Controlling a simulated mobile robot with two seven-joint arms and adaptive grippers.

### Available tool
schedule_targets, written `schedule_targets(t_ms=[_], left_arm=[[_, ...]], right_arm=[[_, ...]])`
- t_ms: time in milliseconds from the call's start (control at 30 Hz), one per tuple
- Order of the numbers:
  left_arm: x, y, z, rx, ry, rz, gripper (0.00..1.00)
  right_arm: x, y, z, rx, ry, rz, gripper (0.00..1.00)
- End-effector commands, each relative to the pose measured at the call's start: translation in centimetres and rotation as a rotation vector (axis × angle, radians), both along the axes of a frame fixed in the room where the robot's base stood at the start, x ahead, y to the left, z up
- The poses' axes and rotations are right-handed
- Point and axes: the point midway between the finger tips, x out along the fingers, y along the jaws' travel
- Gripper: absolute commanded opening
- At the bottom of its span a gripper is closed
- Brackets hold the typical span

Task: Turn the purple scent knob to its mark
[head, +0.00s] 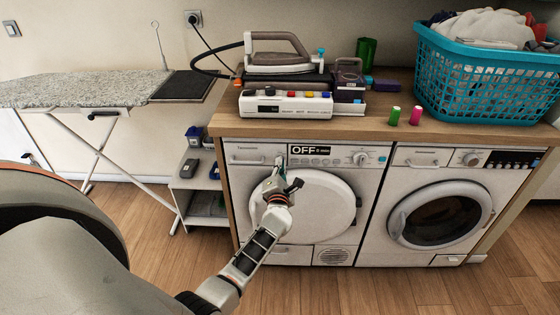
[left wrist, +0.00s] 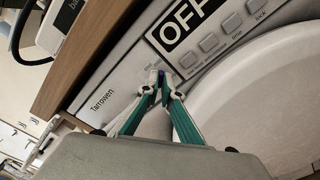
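The purple scent knob (left wrist: 161,74) is a small dark purple piece on the left washer's white control panel, seen in the left wrist view. It lies between the tips of my left gripper (left wrist: 162,82), mostly covered by them. The teal fingers close in on it from both sides. In the head view my left gripper (head: 278,165) is at the panel of the left washer (head: 240,185), left of the display. The knob and its mark cannot be made out there. My right gripper is not in view.
The wooden counter (head: 300,130) overhangs above the panel. It bears an iron station (head: 285,65), green and pink spools, and a teal basket (head: 480,85). The round door bulges below.

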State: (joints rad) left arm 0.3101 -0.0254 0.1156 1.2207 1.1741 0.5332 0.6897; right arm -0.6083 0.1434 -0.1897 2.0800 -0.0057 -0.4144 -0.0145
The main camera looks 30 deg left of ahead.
Motion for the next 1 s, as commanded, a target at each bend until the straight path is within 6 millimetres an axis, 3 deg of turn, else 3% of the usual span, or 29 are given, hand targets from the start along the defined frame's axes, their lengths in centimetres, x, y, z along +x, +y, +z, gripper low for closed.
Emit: schedule_targets(t_ms=[233,500,733,1000], left_arm=[[0.1,0.0,0.4,0.208,0.128,0.000,0.00],[0.0,0.0,0.0,0.240,0.148,0.001,0.00],[0.0,0.0,0.4,0.440,0.270,0.001,0.00],[0.0,0.1,0.0,0.481,0.296,0.001,0.00]], right_arm=[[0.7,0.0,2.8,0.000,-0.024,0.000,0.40],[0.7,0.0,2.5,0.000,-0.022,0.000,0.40],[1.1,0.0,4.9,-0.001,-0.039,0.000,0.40],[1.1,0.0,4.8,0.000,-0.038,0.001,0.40]])
